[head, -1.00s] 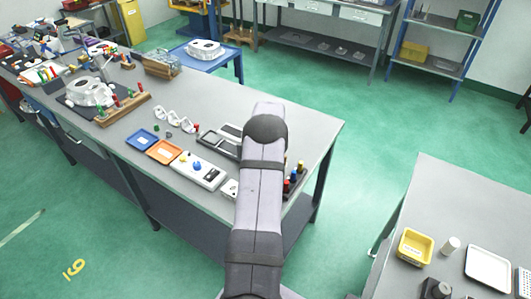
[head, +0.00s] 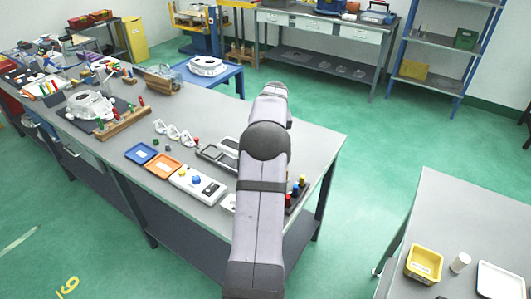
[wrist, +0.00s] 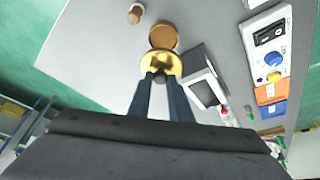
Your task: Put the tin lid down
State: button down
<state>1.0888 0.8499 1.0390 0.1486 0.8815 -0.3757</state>
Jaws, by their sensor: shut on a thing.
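In the wrist view my gripper (wrist: 161,76) is shut on a round, shiny gold tin lid (wrist: 160,63), held at the fingertips. Just beyond the lid is a round brown-gold thing (wrist: 164,36), perhaps the tin, on the grey bench top. The lid overlaps its near edge in the picture; I cannot tell whether they touch. In the head view my arm hides the gripper, the lid and this round thing.
A grey-framed tray (wrist: 205,88) lies right of the lid in the wrist view. A white control box with knobs (head: 198,184), an orange tray (head: 163,166) and a blue tray (head: 141,153) line the bench front. A small wooden piece (wrist: 135,14) stands apart.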

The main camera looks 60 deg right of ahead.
jog(key=shift+s+d+r, duration=0.25)
jog(key=shift+r, duration=0.1)
jog(key=r, duration=0.2)
jog(key=s+r, duration=0.1)
jog(key=shift+d+r, duration=0.4)
jog(key=shift+s+a+r+b, duration=0.3)
jog(key=shift+s+a+r, duration=0.15)
jog(key=shift+s+r, duration=0.1)
jog(key=s+a+f+n+y, duration=0.2)
jog(key=a+f+n+y, duration=0.15)
jog(key=a+n, duration=0.65)
jog(key=s+a+f+n+y, duration=0.35)
jog(key=a+n, duration=0.45)
jog(key=a, duration=0.4)
jog(key=shift+h, duration=0.3)
jog(key=shift+w+d+f+p, duration=0.15)
jog(key=shift+f+p, duration=0.6)
jog(key=shift+f, duration=1.75)
jog(key=shift+w+d+f+p, duration=0.2)
jog(key=shift+f+p, duration=0.55)
jog(key=shift+f, duration=1.75)
jog(key=shift+a+f, duration=0.15)
jog(key=shift+f, duration=0.25)
